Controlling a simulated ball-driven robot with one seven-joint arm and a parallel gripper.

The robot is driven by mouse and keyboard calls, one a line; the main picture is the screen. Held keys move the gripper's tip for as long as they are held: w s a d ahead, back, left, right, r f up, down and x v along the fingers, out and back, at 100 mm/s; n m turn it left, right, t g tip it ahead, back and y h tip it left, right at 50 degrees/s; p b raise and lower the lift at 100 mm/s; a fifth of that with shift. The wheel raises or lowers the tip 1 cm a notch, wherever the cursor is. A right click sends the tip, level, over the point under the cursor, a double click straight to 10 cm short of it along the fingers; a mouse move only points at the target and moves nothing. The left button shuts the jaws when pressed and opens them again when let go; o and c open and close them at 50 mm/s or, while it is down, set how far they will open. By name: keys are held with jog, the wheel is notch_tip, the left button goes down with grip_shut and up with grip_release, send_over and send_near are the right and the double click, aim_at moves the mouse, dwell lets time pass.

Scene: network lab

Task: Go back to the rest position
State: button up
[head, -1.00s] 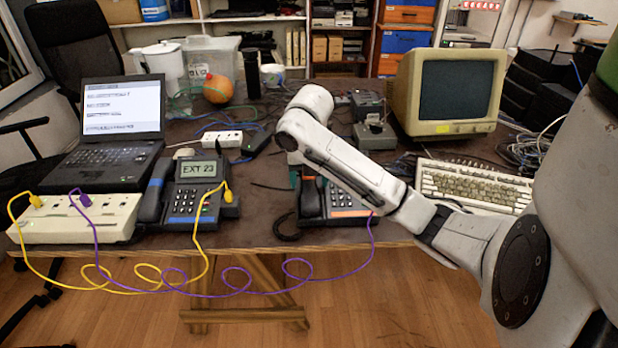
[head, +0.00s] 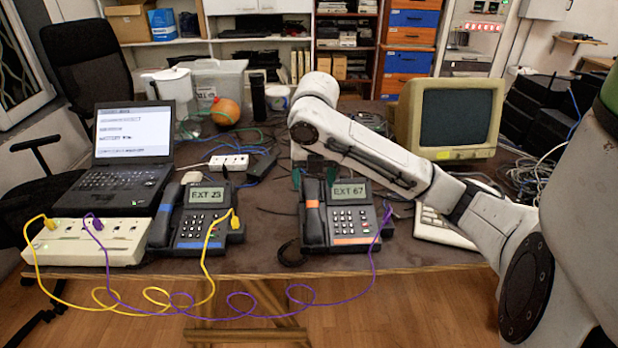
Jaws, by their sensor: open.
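My gripper (head: 314,176) is open and empty, its two dark green fingertips pointing down just above or behind the right phone; the exact gap is unclear. The right phone (head: 355,225) has an orange stripe and its screen reads EXT 67. A purple cable (head: 372,262) runs from its right side to the white wall-port box (head: 80,245) at left. The left phone (head: 200,228) has a blue stripe and reads EXT 23. A yellow cable (head: 208,285) runs from it to the same box. Both cables hang in loops over the table's front edge.
An open laptop (head: 130,135) stands behind the port box. A beige monitor (head: 450,120) stands at the back right, with a keyboard (head: 440,228) partly hidden by my arm. A power strip (head: 229,162) and an orange ball (head: 225,111) are further back.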

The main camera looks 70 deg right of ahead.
dwell(0.3)
jog(key=w+a+r+m+t+y+p, duration=0.15)
jog(key=w+a+m+t, duration=0.25)
jog(key=w+a, duration=0.85)
jog(key=w+a+f+m+t+y+p, duration=0.1)
jog(key=a+f+m+y+p, duration=0.3)
jog(key=a, duration=0.9)
jog(key=s+a+f+m+g, duration=0.2)
jog(key=s+a+f+m, duration=0.6)
jog(key=s+f+m, duration=0.15)
jog(key=s+d+f+m+g+h, duration=0.1)
jog(key=s+f+m, duration=0.1)
jog(key=s, duration=0.5)
jog(key=s+d+f+m+g+h, duration=0.2)
jog(key=s+f+m, duration=0.1)
jog(key=s, duration=0.5)
jog(key=shift+d+f+p, duration=0.15)
jog(key=shift+f+p, duration=0.2)
jog(key=shift+f, duration=0.4)
